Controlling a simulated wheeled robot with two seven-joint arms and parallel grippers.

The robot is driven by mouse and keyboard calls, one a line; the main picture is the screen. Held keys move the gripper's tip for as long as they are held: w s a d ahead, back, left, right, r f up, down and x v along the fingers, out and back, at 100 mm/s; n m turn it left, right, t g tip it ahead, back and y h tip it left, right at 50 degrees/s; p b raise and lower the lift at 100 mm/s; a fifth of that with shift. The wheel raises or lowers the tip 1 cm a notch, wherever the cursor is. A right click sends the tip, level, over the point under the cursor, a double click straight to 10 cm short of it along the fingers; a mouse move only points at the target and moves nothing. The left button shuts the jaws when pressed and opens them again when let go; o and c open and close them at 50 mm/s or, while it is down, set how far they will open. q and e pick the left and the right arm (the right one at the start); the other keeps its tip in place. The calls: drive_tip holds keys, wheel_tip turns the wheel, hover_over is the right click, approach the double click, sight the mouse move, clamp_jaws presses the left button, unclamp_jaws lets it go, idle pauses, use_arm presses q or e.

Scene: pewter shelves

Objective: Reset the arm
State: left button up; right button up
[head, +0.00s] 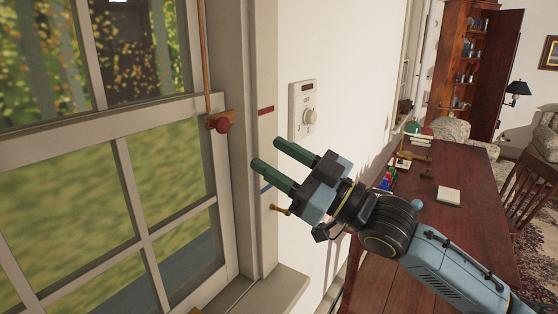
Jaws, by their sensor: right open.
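My right gripper (275,164) is in the middle of the head view, at the end of my blue-grey and black arm that comes in from the lower right. Its two green fingers are apart, with nothing between them. The fingers point up and left toward the window's side frame. A white wall dial (309,117) with a round knob is just above and right of the fingers. I cannot tell if the fingers touch the wall. My left gripper is not in view.
A wooden desk (455,185) with a green lamp (412,128) and a notepad (448,196) stands at right. A chair (527,190), armchair and open cabinet (462,60) are beyond.

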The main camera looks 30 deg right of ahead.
idle(0.4)
wheel_tip(320, 180, down, 22)
drive_tip(key=s+m+g+h, duration=0.2)
drive_tip(key=m+g+h, duration=0.3)
drive_tip(key=h, duration=0.3)
drive_tip(key=s+a+f+m+g+h, duration=0.2)
drive_tip(key=s+a+f+g+h, duration=0.15)
drive_tip(key=s+f+g, duration=1.15)
drive_tip(key=s+f+t, duration=0.1)
drive_tip(key=s+f, duration=0.2)
drive_tip(key=f, duration=1.1)
drive_tip(key=s+f+t, duration=0.2)
drive_tip(key=f, duration=1.2)
drive_tip(key=s+d+f+g, duration=0.1)
drive_tip(key=s+d+f, duration=0.1)
drive_tip(key=s+f, duration=1.3)
drive_tip(key=shift+s+d, duration=0.2)
drive_tip(key=shift+s, duration=0.7)
